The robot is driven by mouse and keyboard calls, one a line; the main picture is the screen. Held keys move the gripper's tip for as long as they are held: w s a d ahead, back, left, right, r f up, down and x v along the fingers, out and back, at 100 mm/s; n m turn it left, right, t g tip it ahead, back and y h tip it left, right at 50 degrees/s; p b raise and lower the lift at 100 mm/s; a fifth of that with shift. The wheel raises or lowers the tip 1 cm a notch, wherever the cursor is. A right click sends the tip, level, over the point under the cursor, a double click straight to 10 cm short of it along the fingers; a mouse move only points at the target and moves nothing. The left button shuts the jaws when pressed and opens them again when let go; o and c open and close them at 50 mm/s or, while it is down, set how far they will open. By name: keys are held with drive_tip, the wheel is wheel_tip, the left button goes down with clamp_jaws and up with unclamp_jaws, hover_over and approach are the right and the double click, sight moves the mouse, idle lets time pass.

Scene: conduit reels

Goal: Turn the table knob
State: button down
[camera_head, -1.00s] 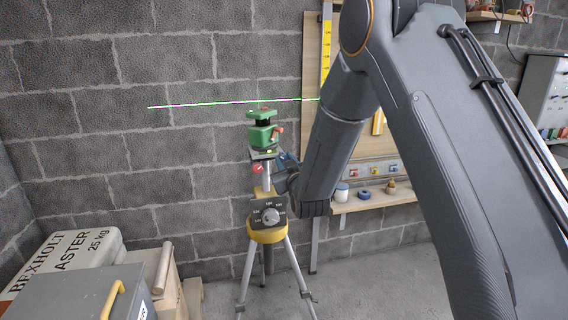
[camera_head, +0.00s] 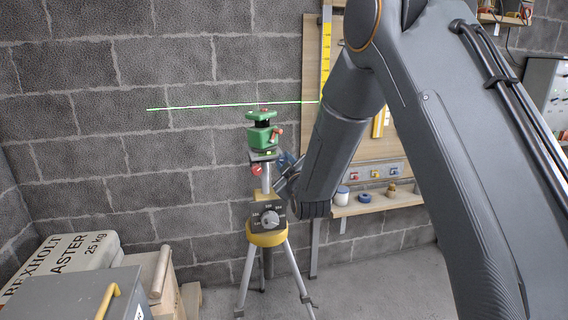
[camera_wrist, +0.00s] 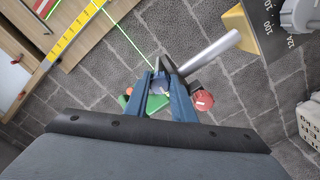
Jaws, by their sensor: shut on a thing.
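A green laser level (camera_head: 262,136) stands on a small table on top of a tripod post. My gripper (camera_head: 286,162) is at the right side of this table, partly hidden by the arm. In the wrist view, the blue fingers of my gripper (camera_wrist: 160,88) are closed around a small pale bluish knob (camera_wrist: 161,88) under the level, taken as the table knob; it is mostly hidden between them. A separate red knob (camera_head: 257,169) sits at the left of the post; in the wrist view it (camera_wrist: 203,101) is just right of the fingers, outside the jaws.
A tripod dial (camera_head: 270,219) with a grey handle sits below on a yellow head. A green laser line (camera_head: 215,106) runs across the block wall. A board with a yellow scale and a shelf (camera_head: 375,207) with small jars stand behind my arm. A plaster bag (camera_head: 62,262) lies at left.

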drive_tip(key=c, duration=1.5)
unclamp_jaws()
drive_tip(key=shift+b+v, duration=0.65)
drive_tip(key=shift+v, duration=3.3)
